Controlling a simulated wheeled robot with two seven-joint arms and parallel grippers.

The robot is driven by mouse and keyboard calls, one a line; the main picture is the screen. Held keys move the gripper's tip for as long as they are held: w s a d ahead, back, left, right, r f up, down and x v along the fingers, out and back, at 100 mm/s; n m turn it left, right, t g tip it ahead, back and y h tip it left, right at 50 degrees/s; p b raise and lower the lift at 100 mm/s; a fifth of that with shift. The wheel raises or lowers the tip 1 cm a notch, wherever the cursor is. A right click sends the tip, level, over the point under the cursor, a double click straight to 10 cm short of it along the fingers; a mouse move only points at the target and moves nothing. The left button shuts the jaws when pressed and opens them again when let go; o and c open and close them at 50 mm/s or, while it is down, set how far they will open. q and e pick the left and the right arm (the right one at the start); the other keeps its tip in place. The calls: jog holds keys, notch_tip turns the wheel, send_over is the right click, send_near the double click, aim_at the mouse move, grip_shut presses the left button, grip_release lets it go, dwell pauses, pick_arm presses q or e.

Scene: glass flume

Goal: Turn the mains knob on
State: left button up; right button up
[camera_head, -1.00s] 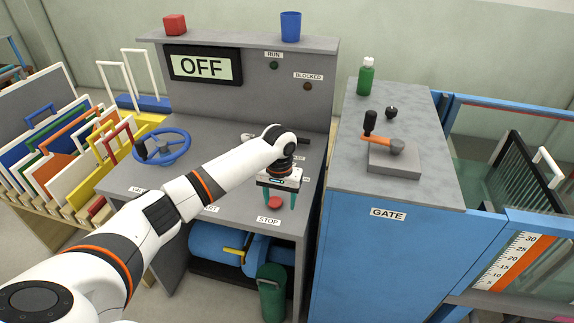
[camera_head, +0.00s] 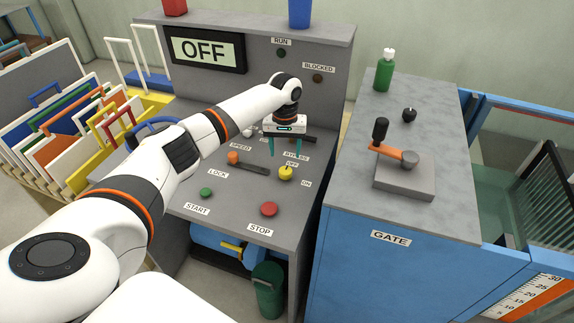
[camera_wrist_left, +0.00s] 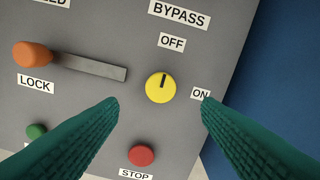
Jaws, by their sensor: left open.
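My left gripper (camera_head: 285,150) is open and empty above the panel, just behind the knob in the head view. In the wrist view its two green fingers (camera_wrist_left: 160,105) stand apart on either side of the knob, not visibly touching it. My right gripper is not in view.
A red STOP button (camera_head: 269,209), a green START button (camera_head: 206,192) and an orange-knobbed slider (camera_head: 233,157) are near the knob. The display (camera_head: 205,51) reads OFF. The blue gate cabinet (camera_head: 400,265) with an orange-handled crank (camera_head: 390,150) stands to the right.

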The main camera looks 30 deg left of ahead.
aim_at(286, 170)
pick_arm(q)
notch_tip(286, 170, down, 4)
jog(key=shift+r, duration=0.15)
notch_tip(286, 170, down, 4)
jog(key=shift+w+r, duration=0.1)
jog(key=shift+w, duration=0.05)
jog(key=shift+f+p, duration=0.3)
jog(key=shift+f, duration=0.1)
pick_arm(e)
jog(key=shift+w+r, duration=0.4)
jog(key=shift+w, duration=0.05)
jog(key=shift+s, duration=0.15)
pick_arm(q)
jog(key=c, duration=1)
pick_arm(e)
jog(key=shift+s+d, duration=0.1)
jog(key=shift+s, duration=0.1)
